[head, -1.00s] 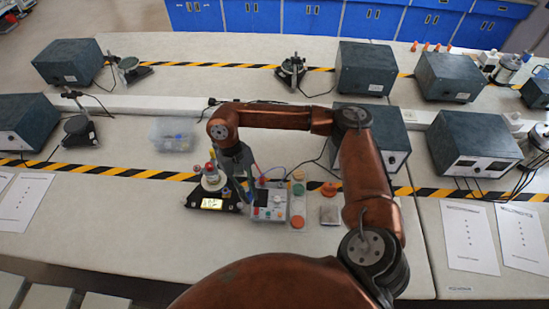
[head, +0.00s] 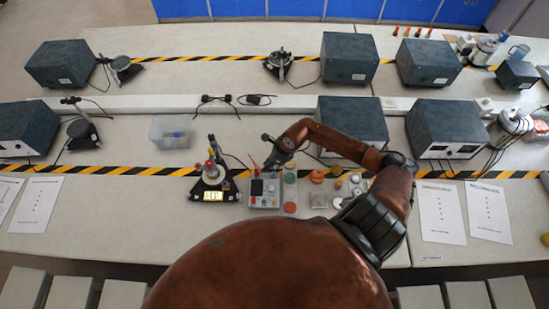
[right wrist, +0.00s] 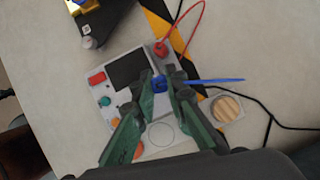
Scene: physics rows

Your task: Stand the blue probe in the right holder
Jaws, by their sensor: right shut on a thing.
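My right gripper (head: 268,166) is over the far side of the small grey meter box (head: 264,203). In the right wrist view, its green fingers (right wrist: 165,80) are closed around the blue probe (right wrist: 159,84). A thin blue length runs off to the right from the fingers. The meter box (right wrist: 127,70) has a dark screen, with red and teal buttons beside it. A red round piece with a red lead (right wrist: 160,48) stands at the box's edge. I cannot make out the right holder; the fingers cover that part of the box. My left gripper is not in view.
A black-based instrument (head: 213,187) with a lit display stands just left of the meter box. A pale strip with round places (head: 290,193) lies along its right side. Small jars and lids (head: 345,190) are further right. A clear bin (head: 170,132) stands at the back left.

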